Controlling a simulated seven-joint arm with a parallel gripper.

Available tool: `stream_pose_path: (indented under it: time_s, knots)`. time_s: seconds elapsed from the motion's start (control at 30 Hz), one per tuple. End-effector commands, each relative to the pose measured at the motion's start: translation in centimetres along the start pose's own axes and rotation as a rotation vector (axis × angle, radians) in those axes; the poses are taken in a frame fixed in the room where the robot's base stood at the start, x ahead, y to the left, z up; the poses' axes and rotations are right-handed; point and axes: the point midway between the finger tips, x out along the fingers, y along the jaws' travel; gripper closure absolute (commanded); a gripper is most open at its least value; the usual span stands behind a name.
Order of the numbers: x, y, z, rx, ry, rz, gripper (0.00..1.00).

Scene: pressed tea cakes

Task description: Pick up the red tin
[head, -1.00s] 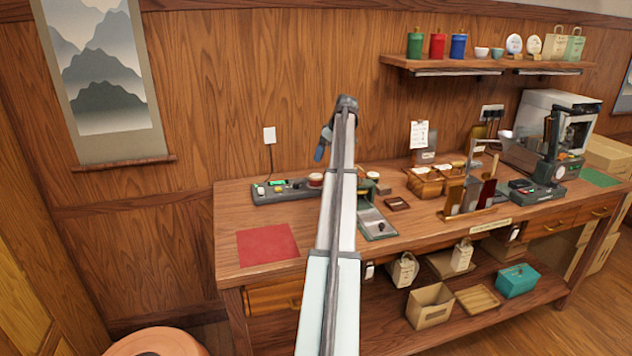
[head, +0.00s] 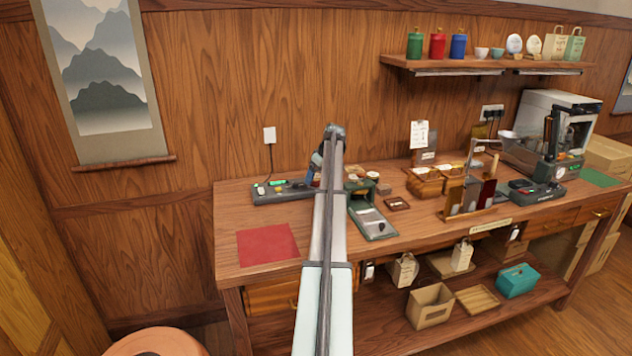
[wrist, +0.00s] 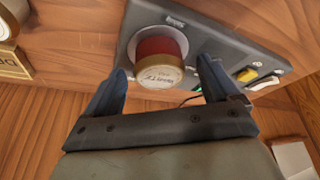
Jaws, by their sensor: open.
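A small red tin (wrist: 160,48) with a pale, printed lid stands on a dark grey panel (wrist: 225,35) in the wrist view. My gripper (wrist: 163,72) is open, its two blue-grey fingers on either side of the tin's lid in the picture. A gap shows on both sides, and I cannot tell how deep the fingers reach. In the head view my arm hides most of this tin, and part of the gripper (head: 316,160) shows above the panel (head: 283,192). Another red container (head: 437,46) stands on the wall shelf.
A second pale-lidded tin (wrist: 8,22) sits by a wooden sign (wrist: 14,64) at the wrist view's left edge. A green device (head: 372,222) stands right of my arm. A red mat (head: 267,244) lies bare at the bench's left.

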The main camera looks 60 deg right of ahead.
Motion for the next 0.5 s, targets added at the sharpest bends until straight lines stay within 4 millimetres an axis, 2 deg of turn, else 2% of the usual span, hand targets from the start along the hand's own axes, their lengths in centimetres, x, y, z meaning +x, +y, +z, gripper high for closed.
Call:
stream_pose_path:
  time_s: [0.1,0.33,0.5]
  knots:
    - [1.07,0.02,0.03,0.0,-0.001,-0.001,0.12]
    - [1.13,0.03,0.02,0.0,0.0,0.0,0.13]
    - [1.11,0.03,0.01,0.0,0.0,0.0,0.29]
